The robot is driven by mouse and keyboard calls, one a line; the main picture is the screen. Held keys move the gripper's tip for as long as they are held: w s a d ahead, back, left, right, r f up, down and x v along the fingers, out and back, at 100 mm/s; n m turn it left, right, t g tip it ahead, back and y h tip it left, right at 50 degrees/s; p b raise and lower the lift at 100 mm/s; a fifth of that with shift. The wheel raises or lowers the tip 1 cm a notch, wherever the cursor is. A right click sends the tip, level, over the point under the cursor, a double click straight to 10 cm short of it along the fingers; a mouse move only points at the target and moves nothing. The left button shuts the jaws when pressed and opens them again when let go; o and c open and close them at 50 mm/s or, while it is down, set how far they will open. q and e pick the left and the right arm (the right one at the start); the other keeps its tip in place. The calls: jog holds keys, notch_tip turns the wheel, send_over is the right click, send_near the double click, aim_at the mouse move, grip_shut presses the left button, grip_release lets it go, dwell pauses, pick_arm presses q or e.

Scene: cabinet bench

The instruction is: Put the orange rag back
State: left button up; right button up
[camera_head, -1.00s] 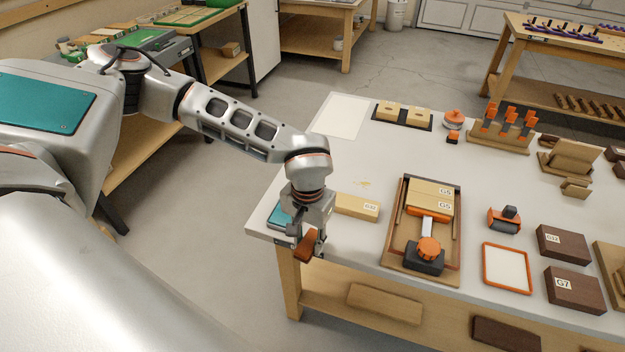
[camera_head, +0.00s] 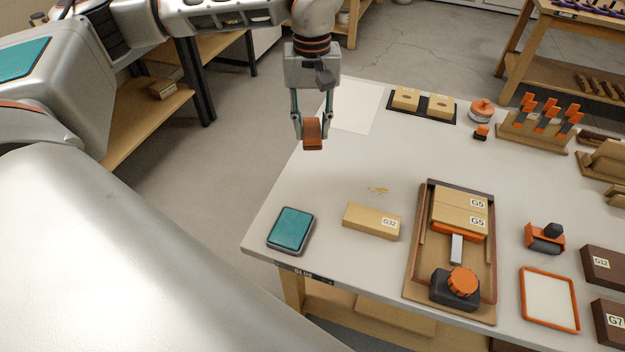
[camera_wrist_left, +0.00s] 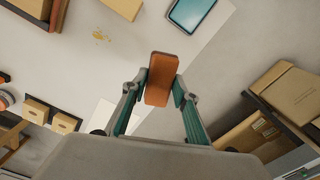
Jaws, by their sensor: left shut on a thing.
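The orange rag (camera_head: 312,135) is a small orange-brown block-like piece, held between the fingertips of my left gripper (camera_head: 312,128). In the left wrist view the rag (camera_wrist_left: 161,80) sits upright in the picture between the two teal-lined fingers of the gripper (camera_wrist_left: 162,90). In the head view the gripper points down and the rag appears over the table's left edge, clear of the tabletop. My right gripper is in neither view.
The white table (camera_head: 335,180) has a teal pad (camera_head: 291,229) at its front left corner, with a wooden G32 block (camera_head: 365,221) beside it. Yellowish crumbs (camera_head: 377,190) lie behind the block. A pale sheet (camera_head: 357,108) lies at the back left. A clamp board (camera_head: 420,265) stands right.

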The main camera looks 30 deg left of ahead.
pick_arm(q)
send_over(312, 189)
notch_tip(312, 189, down, 12)
jog(key=shift+b, duration=0.4)
jog(key=shift+f, duration=2.6)
jog(key=shift+f, duration=0.15)
jog(key=o, duration=1)
notch_tip(312, 189, up, 12)
jog(key=shift+r+p, duration=0.15)
jog(key=shift+p, duration=0.15)
jog(key=shift+s, duration=0.1)
